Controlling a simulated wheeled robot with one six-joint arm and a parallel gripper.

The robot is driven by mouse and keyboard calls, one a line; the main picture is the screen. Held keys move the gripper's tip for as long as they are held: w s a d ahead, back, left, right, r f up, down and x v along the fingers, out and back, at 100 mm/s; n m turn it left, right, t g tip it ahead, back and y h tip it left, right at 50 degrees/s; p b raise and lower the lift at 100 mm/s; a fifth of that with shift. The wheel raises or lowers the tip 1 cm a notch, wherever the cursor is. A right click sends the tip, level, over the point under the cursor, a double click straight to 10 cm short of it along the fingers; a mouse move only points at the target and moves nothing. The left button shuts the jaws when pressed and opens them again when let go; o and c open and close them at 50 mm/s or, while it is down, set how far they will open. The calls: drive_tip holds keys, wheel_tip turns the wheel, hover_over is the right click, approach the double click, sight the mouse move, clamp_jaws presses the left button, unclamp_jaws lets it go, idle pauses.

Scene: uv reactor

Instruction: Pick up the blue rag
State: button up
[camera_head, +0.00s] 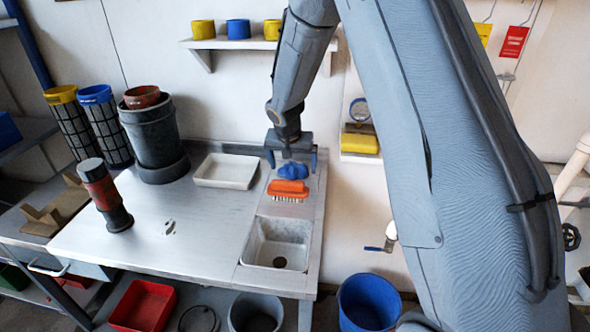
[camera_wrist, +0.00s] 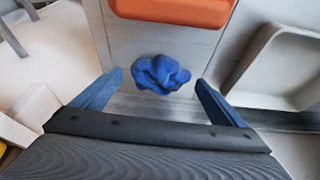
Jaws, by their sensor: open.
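The blue rag (camera_head: 292,171) is a small crumpled bundle on the metal bench top, behind the orange brush. It also shows in the wrist view (camera_wrist: 160,74), centred ahead of my gripper. My gripper (camera_head: 291,160) is over the back right part of the bench, right at the rag. In the wrist view its two blue fingers (camera_wrist: 158,92) are spread wide, one on each side of the rag. The fingers do not touch the rag in that view, and nothing is held. The exact height of the fingertips above the bench is hard to tell.
An orange brush (camera_head: 288,188) lies just in front of the rag. A white tray (camera_head: 226,171) stands to the left, and a sink (camera_head: 276,243) is in front. A dark cylinder (camera_head: 152,137) and a red-black bottle (camera_head: 105,195) stand further left. The wall is close behind.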

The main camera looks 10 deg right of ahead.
sight(294, 167)
drive_tip(key=shift+x, duration=0.95)
drive_tip(key=c, duration=1.1)
drive_tip(key=shift+c, duration=0.2)
drive_tip(key=shift+r, duration=0.1)
wheel_tip(294, 167, up, 18)
drive_tip(key=b, duration=0.1)
